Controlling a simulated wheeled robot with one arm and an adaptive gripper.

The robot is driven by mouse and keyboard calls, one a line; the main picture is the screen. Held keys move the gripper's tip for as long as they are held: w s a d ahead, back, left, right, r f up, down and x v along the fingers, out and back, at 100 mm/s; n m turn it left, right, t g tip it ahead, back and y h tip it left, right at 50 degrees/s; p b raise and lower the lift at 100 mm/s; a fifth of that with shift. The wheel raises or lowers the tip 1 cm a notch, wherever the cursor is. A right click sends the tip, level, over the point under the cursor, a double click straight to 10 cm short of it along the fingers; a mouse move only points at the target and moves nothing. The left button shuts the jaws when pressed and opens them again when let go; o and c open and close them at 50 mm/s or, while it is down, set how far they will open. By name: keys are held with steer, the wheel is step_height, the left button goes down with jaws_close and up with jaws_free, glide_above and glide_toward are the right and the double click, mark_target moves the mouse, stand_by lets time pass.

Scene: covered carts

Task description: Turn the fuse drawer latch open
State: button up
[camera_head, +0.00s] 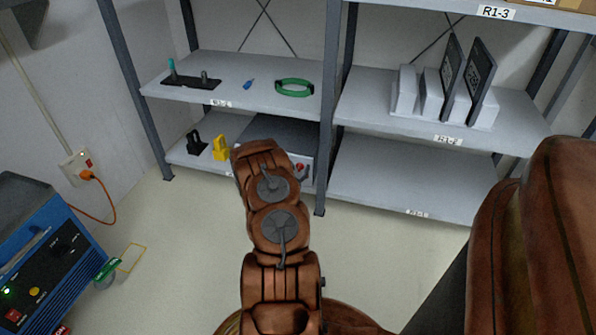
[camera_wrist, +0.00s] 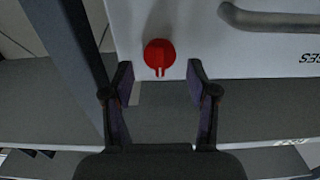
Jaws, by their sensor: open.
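The fuse drawer latch is a red round knob (camera_wrist: 159,54) with a small pointer on the light grey front of a box, in the wrist view. The same red knob shows small in the head view (camera_head: 299,167), on the box (camera_head: 307,178) on the lower left shelf. My gripper (camera_wrist: 160,78) is open, its two fingers apart on either side just below the knob in the picture. Nothing is between the fingertips. In the head view my arm covers part of the box and hides the gripper.
A grey bar handle (camera_wrist: 265,20) sits right of the knob on the box front. A dark shelf post (camera_wrist: 68,50) stands at left. Black and yellow holders (camera_head: 220,148) stand beside the box. The lower right shelf (camera_head: 400,180) is empty. A blue machine (camera_head: 45,255) stands on the floor at left.

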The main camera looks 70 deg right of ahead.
steer(key=shift+d, duration=0.15)
steer(key=shift+c, duration=0.2)
jaws_close()
stand_by(0.3)
